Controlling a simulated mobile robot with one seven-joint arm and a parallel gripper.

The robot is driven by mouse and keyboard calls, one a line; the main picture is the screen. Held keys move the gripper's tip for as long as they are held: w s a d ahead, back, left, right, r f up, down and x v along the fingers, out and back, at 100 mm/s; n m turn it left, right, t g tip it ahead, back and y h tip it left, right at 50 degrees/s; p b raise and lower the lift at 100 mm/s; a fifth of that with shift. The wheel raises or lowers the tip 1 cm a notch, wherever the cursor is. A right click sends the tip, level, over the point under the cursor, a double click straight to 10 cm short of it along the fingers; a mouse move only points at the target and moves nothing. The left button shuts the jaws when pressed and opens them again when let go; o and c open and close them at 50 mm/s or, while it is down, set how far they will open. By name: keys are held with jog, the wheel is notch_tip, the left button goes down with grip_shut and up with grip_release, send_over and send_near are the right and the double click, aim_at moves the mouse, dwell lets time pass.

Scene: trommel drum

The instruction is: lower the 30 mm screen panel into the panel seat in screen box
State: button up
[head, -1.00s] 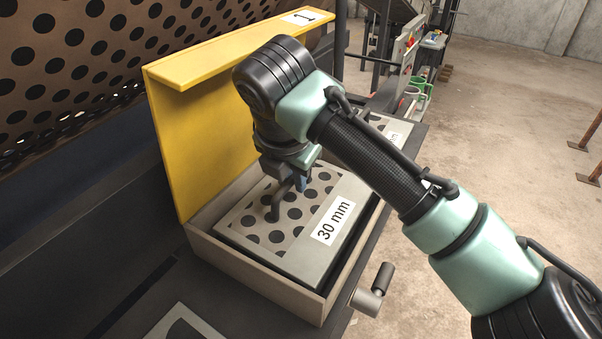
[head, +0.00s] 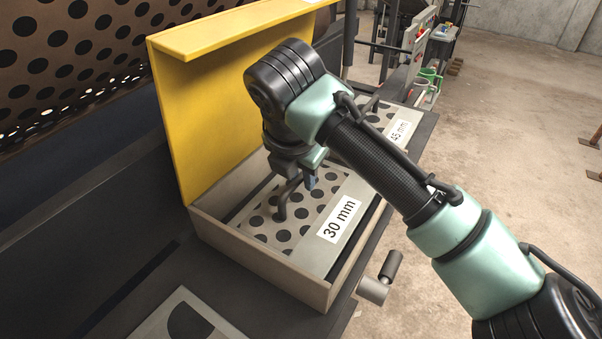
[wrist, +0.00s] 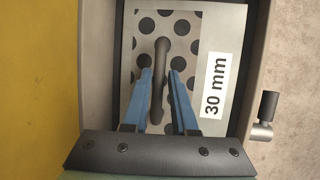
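The 30 mm screen panel (head: 331,242) is a grey plate with black round holes, a white "30 mm" label and a dark arched handle (head: 284,202). It lies inside the screen box (head: 262,266), with its top below the front wall's rim. My gripper (wrist: 160,76) has its blue fingers on either side of the handle, close against it at the tips, and is shut on it. The wrist view shows the panel (wrist: 205,35) between the box walls, with a dark gap along its right side. The seat under the panel is hidden.
The yellow lid (head: 215,110) stands open behind the box. A 45 mm panel (head: 402,131) lies beyond, partly behind my arm. A crank handle (head: 378,285) sticks out at the box's front right. Another plate (head: 185,318) lies at the near left.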

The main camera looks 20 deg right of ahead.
jog(key=o, duration=0.3)
jog(key=shift+o, duration=0.2)
jog(key=shift+f, duration=0.1)
